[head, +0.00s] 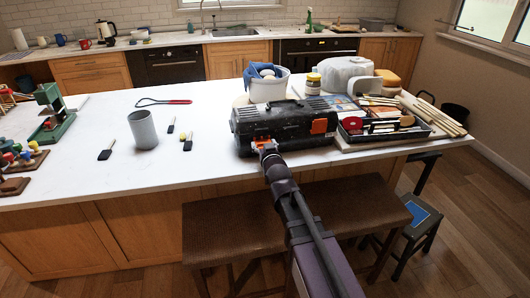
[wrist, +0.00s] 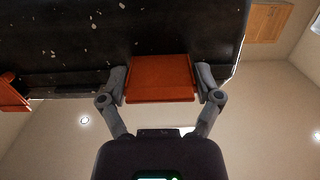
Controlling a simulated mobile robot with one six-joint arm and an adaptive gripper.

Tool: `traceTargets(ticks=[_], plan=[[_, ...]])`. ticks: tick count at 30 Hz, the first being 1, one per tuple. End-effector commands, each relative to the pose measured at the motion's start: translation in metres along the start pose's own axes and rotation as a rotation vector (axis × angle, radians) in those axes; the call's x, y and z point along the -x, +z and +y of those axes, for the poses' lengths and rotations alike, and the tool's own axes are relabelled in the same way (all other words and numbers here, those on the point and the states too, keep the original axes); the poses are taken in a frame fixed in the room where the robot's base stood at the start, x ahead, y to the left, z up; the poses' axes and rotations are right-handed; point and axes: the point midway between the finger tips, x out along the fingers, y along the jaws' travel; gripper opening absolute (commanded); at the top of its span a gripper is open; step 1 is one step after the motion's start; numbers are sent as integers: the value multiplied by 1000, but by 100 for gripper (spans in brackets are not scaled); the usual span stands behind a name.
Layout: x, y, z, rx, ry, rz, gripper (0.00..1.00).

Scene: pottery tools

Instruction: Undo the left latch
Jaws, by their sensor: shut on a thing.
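A black, paint-flecked toolbox (head: 270,121) stands on the white counter with its latch side facing me. The orange left latch (head: 264,144) is on its front, partly hidden by my gripper (head: 268,151). In the wrist view, the left latch (wrist: 161,78) sits between the two grey fingers of my gripper (wrist: 162,82), one against each side edge. The gripper is shut on it. The orange right latch (head: 319,126) lies flat against the front of the box; it also shows at the left edge of the wrist view (wrist: 12,94).
An open tray of tools (head: 385,128) lies close to the right of the box. A white bucket (head: 267,88) stands behind it. A grey cup (head: 143,130) stands to the left. The counter left of the box is mostly clear.

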Motion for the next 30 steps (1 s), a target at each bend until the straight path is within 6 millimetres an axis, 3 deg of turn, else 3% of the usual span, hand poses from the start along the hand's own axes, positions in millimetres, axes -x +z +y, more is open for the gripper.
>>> traceTargets(ticks=[1,12,27,28,29,30], plan=[[-1,7,-1,-1,-1,22,35],[-2,6,0,0,0,136,35],[-2,4,0,0,1,149,35],[-2,4,0,0,1,149,91],[-2,4,0,0,1,149,100],[-1,4,1,0,1,149,100]])
